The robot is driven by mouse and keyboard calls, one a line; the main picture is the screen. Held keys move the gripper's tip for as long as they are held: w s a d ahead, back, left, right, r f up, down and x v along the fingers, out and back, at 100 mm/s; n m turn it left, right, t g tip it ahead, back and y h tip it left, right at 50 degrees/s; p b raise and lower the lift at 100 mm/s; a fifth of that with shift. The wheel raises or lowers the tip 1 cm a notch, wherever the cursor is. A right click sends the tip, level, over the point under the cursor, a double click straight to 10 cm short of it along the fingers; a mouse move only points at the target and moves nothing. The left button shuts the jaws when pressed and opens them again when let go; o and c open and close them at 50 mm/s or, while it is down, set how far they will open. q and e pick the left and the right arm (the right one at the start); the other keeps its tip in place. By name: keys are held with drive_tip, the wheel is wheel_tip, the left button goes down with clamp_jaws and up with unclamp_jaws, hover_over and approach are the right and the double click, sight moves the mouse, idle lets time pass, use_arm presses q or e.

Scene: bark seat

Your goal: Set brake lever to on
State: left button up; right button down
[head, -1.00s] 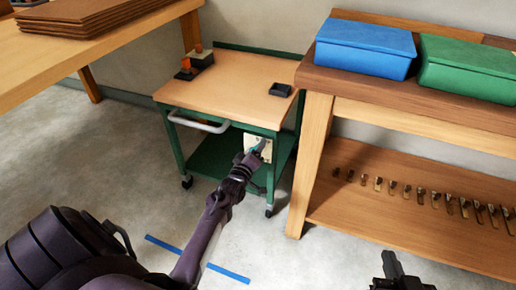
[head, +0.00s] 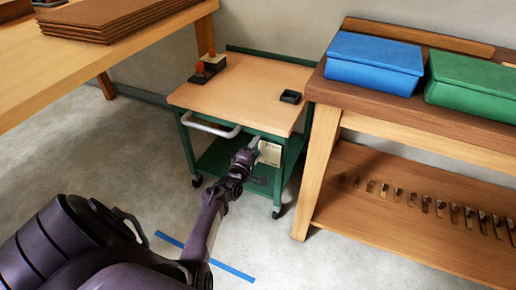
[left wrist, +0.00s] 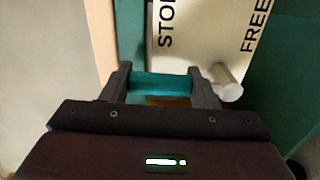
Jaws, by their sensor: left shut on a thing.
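The green cart (head: 180,105) has a cream plate (head: 270,152) on its front right side, below the top. In the left wrist view, the plate (left wrist: 205,30) carries the words "STOP" and "FREE", turned sideways. My left gripper (head: 251,153) is at the plate. In the left wrist view, my left gripper (left wrist: 163,82) is shut on a teal bar (left wrist: 160,84), which looks like the brake lever's handle. A silver cylinder (left wrist: 229,84) stands out beside the right finger, near "FREE". The lever's pivot is hidden. My right gripper is out of view.
A wooden workbench (head: 320,170) with a blue box (head: 375,62) and a green box (head: 472,85) stands close right of the cart. A wooden table (head: 130,55) is at left. A blue floor strip (head: 230,272) lies in front; the floor there is clear.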

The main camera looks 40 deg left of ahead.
use_arm(q)
drive_tip(key=shift+a+n, duration=0.3)
drive_tip(key=shift+n, duration=0.1)
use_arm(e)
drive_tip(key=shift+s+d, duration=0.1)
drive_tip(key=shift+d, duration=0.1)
use_arm(q)
drive_tip(key=o, duration=1.1)
drive_tip(key=shift+s, duration=0.1)
drive_tip(key=shift+s+d, duration=0.1)
drive_tip(key=shift+s, duration=0.1)
drive_tip(key=p+v, duration=0.2)
drive_tip(key=v, duration=0.5)
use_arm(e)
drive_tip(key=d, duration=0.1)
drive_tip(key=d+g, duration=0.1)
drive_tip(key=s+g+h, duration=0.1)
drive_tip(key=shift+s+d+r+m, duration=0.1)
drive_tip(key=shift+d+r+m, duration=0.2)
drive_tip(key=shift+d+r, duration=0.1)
use_arm(q)
drive_tip(key=shift+s, duration=0.15)
